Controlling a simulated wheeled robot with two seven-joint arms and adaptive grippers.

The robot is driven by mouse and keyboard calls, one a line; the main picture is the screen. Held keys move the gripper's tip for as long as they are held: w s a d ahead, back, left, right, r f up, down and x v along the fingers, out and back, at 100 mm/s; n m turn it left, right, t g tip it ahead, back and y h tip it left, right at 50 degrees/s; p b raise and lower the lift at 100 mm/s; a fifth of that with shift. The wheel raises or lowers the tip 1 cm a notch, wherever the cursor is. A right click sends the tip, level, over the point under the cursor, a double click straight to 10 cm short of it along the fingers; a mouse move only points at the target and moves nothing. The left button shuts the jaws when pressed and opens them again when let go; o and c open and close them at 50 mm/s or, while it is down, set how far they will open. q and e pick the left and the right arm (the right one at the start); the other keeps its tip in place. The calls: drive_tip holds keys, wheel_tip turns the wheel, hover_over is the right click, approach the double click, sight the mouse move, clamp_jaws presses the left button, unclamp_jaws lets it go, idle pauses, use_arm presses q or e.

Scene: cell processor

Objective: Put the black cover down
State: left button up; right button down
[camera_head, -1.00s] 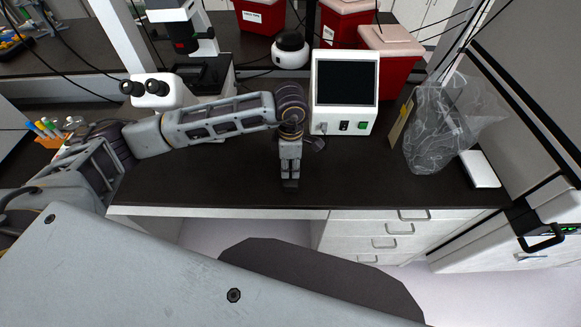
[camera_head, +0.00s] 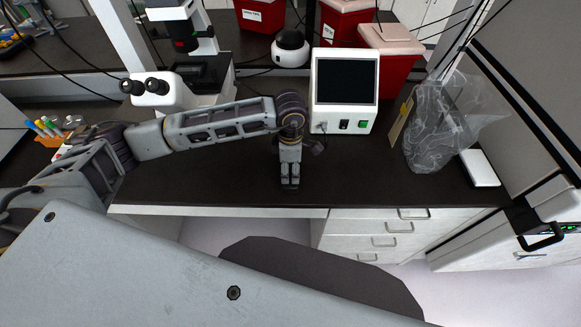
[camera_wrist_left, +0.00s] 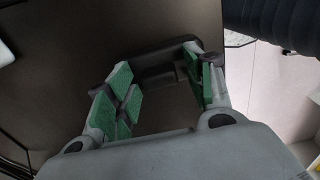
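My left gripper (camera_head: 290,186) points down at the dark bench top, near its front edge and in front of the white box with the screen. In the left wrist view its green-padded fingers (camera_wrist_left: 165,85) are spread apart. A dark piece with rounded corners, which looks like the black cover (camera_wrist_left: 160,63), lies between and just beyond the fingertips. I cannot tell whether a finger touches it. In the head view I cannot make out the cover against the dark bench. My right gripper is not in view.
The white box with a black screen (camera_head: 347,82) stands behind the gripper. A microscope (camera_head: 155,90) stands at left. A clear bag (camera_head: 440,125) hangs at right, near a white flat item (camera_head: 480,168). The bench top (camera_head: 380,185) is clear around the gripper.

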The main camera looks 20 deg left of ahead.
sight(290, 168)
use_arm(q)
drive_tip(key=shift+r, duration=0.15)
wheel_tip(290, 168, up, 12)
drive_tip(key=b, duration=0.2)
idle(0.8)
drive_tip(key=shift+a, duration=0.1)
idle(0.4)
